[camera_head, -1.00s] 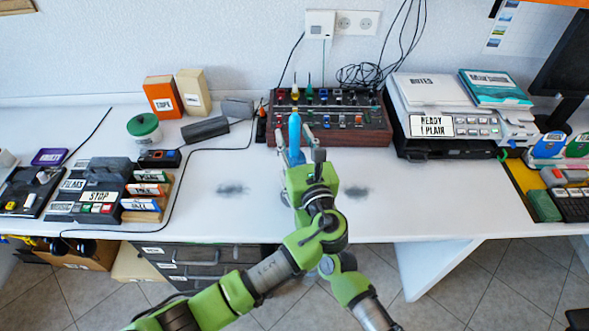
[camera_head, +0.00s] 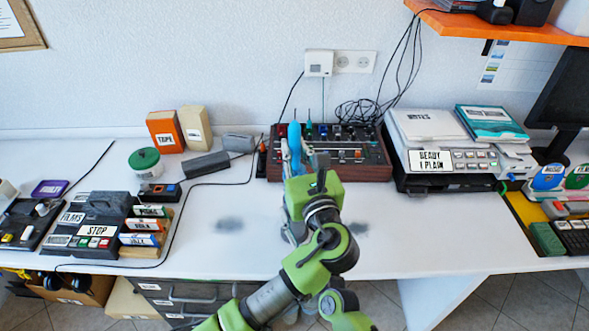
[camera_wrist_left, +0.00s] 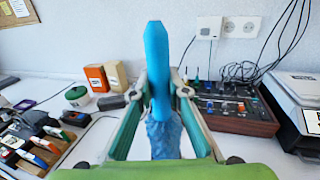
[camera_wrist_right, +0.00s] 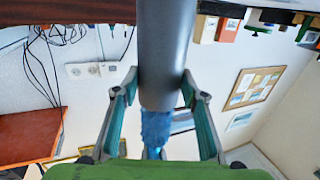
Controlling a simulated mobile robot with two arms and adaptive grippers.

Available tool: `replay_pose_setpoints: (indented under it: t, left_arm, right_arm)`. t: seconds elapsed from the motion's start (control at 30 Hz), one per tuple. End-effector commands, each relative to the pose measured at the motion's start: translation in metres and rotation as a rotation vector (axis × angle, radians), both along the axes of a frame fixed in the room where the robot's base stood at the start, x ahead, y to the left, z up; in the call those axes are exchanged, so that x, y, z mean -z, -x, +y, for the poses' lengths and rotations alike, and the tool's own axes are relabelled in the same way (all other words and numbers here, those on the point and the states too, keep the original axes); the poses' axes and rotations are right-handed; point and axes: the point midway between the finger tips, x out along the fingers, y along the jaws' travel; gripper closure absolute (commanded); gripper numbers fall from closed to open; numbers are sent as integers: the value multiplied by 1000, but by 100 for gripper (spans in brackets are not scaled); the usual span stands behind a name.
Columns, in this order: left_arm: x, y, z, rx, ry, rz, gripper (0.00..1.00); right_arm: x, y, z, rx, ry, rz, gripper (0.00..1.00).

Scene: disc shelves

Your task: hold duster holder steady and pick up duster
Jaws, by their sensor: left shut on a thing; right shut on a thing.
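The duster has a smooth blue handle (camera_wrist_left: 157,60) and a fluffy blue head (camera_wrist_left: 165,135). It stands upright, and my left gripper (camera_wrist_left: 162,85) is shut on its handle. The handle also shows in the head view (camera_head: 294,135). The duster holder (camera_wrist_right: 165,40) is a dark grey cylinder in the upside-down right wrist view. My right gripper (camera_wrist_right: 160,80) is shut on it near its open end. Blue fluff (camera_wrist_right: 155,128) shows at that opening; I cannot tell whether some is still inside. In the head view my arms hide the holder and most of the right gripper.
A control box with knobs (camera_head: 345,158) stands behind the grippers, and a printer (camera_head: 440,155) stands to its right. Boxes (camera_head: 165,131) and a deck marked STOP (camera_head: 88,232) are on the left. The white desk (camera_head: 420,235) is clear in front.

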Motion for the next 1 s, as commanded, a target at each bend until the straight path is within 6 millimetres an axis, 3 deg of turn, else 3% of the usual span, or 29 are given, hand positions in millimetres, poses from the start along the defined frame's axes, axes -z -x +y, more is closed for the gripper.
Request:
replay_pose_setpoints:
  t: [0.03,0.2,0.4,0.83,0.87,0.9,1.0]
  left_arm:
    - [-17,0,0,0,6,-5,100]
    - [-60,0,0,1,4,-4,100]
    - [-91,0,0,0,2,-1,100]
    - [-102,0,0,-1,-1,0,100]
    - [-102,0,0,0,-1,0,100]
    - [-102,0,0,0,-1,0,100]
    - [-101,0,0,0,-1,0,100]
  right_arm:
    - [0,0,0,0,0,1,83]
    - [1,0,0,0,0,1,83]
    - [1,0,0,0,0,1,83]
    - [0,0,0,0,0,1,83]
    - [0,0,0,0,0,1,53]
    - [0,0,0,0,0,1,43]
    - [0,0,0,0,0,1,41]
